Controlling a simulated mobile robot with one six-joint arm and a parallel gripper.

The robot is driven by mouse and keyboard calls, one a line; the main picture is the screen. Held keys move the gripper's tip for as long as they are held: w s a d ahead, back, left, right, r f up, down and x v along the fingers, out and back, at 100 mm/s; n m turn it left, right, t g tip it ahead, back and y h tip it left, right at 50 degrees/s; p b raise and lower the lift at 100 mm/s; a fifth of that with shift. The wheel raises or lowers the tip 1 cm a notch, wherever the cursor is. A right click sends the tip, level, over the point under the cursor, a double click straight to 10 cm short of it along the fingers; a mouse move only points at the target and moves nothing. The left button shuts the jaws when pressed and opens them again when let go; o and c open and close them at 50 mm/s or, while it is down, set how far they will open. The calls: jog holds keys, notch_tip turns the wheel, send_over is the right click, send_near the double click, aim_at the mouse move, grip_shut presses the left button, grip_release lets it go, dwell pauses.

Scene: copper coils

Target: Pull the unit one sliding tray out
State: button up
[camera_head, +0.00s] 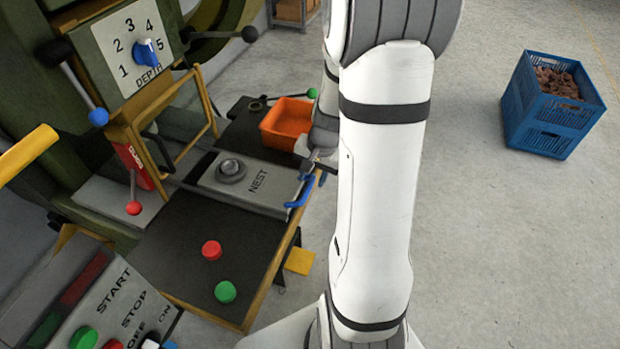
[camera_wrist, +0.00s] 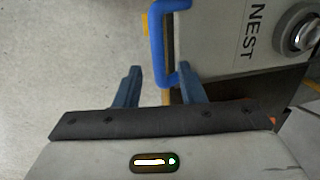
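The sliding tray (camera_head: 232,182) is a grey plate marked NEST with a round metal knob on top. It lies in the dark machine table and also shows in the wrist view (camera_wrist: 222,45). Its blue handle (camera_head: 300,192) is at the tray's right end, and appears as a blue bar in the wrist view (camera_wrist: 157,45). My gripper (camera_wrist: 160,72) is open, with its two dark blue fingers apart. In the wrist view the handle's lower end lies between the fingers; I cannot tell whether they touch it. In the head view my arm partly hides my gripper (camera_head: 316,174).
An orange bin (camera_head: 287,122) sits on the table behind the tray. Red (camera_head: 211,250) and green (camera_head: 225,292) buttons are in front. A yellow guard frame (camera_head: 170,130) stands at the tray's left. A blue crate (camera_head: 548,115) stands on the open floor at right.

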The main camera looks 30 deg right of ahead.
jog(key=r, duration=0.5)
jog(key=shift+s+d+r, duration=0.35)
jog(key=shift+s, duration=0.05)
jog(key=shift+p, duration=0.3)
jog(key=s+a+r+n+t+h+p, duration=0.1)
jog(key=s+a+r+n+p, duration=0.3)
jog(key=s+a+r+n, duration=0.5)
jog(key=s+a+r, duration=0.3)
jog(key=r, duration=0.3)
jog(key=shift+a+h, duration=0.3)
jog(key=shift+a, duration=0.05)
